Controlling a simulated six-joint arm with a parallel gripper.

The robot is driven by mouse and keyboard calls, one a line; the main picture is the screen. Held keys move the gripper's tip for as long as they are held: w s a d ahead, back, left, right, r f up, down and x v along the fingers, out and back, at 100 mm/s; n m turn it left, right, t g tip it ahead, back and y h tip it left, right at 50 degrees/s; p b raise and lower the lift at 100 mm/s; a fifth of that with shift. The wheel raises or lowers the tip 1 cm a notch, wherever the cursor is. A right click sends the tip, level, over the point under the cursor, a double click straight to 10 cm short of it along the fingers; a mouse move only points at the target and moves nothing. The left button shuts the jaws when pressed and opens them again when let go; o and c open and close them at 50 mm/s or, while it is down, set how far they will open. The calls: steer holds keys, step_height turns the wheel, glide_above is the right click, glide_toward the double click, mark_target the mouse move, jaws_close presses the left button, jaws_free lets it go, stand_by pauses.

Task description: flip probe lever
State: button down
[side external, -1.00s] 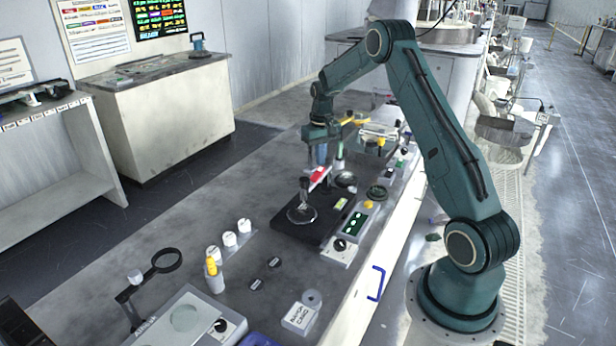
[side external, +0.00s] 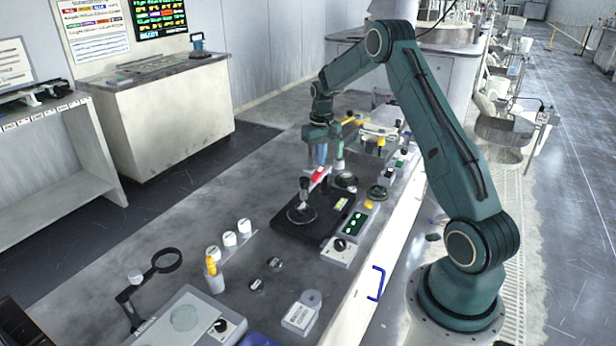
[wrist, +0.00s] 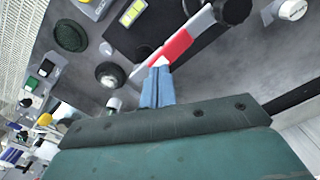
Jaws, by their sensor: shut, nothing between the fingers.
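The probe lever (side external: 318,174) is a bar with a red band and a pale section, standing over a black instrument base (side external: 284,229). In the wrist view the lever (wrist: 178,47) runs diagonally, from near my fingertips up to a dark round part at the upper right. My gripper (side external: 319,164) points down at the red part, its blue fingers together and empty. In the wrist view the gripper tips (wrist: 158,72) lie just beside the lower end of the red band. I cannot tell whether they touch it.
A panel with green displays and a yellow button (side external: 368,204) stands right of the base. A dark round knob (wrist: 109,74) is left of my fingertips. White-capped bottles (side external: 230,239) and black pucks (side external: 256,285) are nearer the camera.

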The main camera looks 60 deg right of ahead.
mark_target(320, 169)
steer(key=shift+f, duration=1.1)
stand_by(1.2)
steer(key=shift+r, duration=3.55)
